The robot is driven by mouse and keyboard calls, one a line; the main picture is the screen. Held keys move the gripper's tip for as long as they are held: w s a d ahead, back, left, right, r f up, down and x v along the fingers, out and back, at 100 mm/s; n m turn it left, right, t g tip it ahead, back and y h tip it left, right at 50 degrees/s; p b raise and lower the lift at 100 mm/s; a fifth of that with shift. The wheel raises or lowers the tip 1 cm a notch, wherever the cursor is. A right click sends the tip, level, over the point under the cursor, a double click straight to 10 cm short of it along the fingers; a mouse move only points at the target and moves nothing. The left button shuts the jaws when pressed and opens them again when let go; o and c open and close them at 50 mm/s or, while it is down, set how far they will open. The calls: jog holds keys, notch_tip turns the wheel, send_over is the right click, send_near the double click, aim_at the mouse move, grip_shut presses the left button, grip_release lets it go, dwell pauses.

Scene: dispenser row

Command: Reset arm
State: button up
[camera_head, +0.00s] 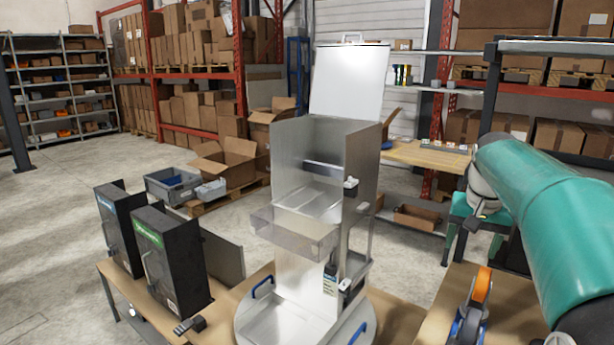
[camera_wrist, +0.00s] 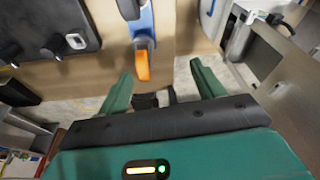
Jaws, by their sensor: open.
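My gripper (camera_wrist: 160,72) shows in the wrist view with its two green fingers spread wide apart. It is open and nothing is held between the fingers. An orange and blue tool (camera_wrist: 142,62) lies beyond the fingertips, apart from them as far as I can tell. In the head view my green arm (camera_head: 545,220) reaches in from the right, with its upper end bent near the tables. I cannot clearly make out the fingers in the head view. The orange and blue tool (camera_head: 474,312) stands there on a wooden top below my arm.
A tall metal dispenser (camera_head: 318,180) with its lid raised stands on a round base with blue handles. Two black boxes (camera_head: 172,260) stand left of it on the wooden table. Shelves with cartons (camera_head: 205,50) line the back. The floor at left (camera_head: 60,240) is clear.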

jog(key=s+a+n+t, duration=0.2)
jog(key=s+a+n, duration=0.1)
jog(key=s+a, duration=0.9)
jog(key=s+a+f+n, duration=0.1)
jog(key=s+a+f, duration=0.2)
jog(key=s, duration=0.3)
jog(key=s+a+f+n+t+y, duration=0.1)
jog(key=s+a+f, duration=0.3)
jog(key=s+f, duration=0.2)
jog(key=shift+s+f+n, duration=0.25)
jog(key=shift+s+n, duration=0.05)
jog(key=shift+s, duration=0.05)
jog(key=shift+d, duration=0.1)
